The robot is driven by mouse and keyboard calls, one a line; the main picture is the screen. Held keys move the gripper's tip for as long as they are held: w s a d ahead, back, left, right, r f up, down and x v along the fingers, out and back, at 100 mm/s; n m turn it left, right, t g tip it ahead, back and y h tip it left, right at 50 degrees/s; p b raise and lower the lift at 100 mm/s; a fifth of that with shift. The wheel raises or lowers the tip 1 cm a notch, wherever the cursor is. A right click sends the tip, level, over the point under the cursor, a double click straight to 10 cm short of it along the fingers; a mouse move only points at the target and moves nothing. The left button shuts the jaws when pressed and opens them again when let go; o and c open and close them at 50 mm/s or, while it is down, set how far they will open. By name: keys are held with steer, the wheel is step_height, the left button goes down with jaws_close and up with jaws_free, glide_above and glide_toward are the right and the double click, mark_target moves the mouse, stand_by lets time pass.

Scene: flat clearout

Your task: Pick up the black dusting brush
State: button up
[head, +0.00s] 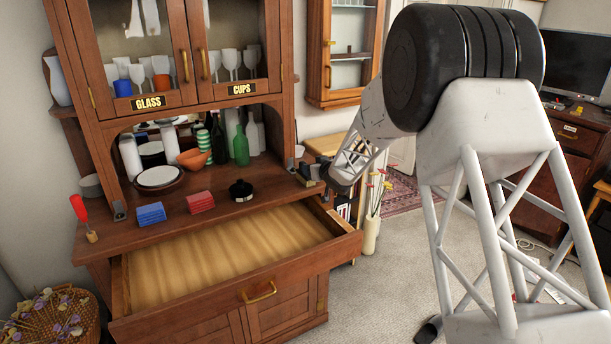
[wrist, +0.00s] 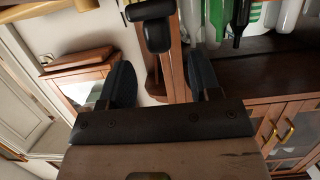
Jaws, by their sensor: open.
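My gripper (head: 314,177) is at the right end of the cabinet counter in the head view, small and partly merged with dark items there. In the wrist view my gripper (wrist: 160,68) is open, with nothing between its two dark pads. A black round item with a knob (head: 240,190) stands on the counter, apart from my gripper.
The drawer (head: 230,250) is open and empty. Bottles (head: 241,147) and bowls (head: 193,159) stand behind. A vase (head: 371,235) stands to the right.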

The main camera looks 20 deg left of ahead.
steer(key=shift+w+a+f, duration=0.2)
steer(key=shift+w+a, duration=0.2)
steer(key=shift+a, duration=0.1)
steer(key=shift+f+x, duration=0.2)
steer(key=shift+x, duration=2.3)
steer(key=c, duration=1)
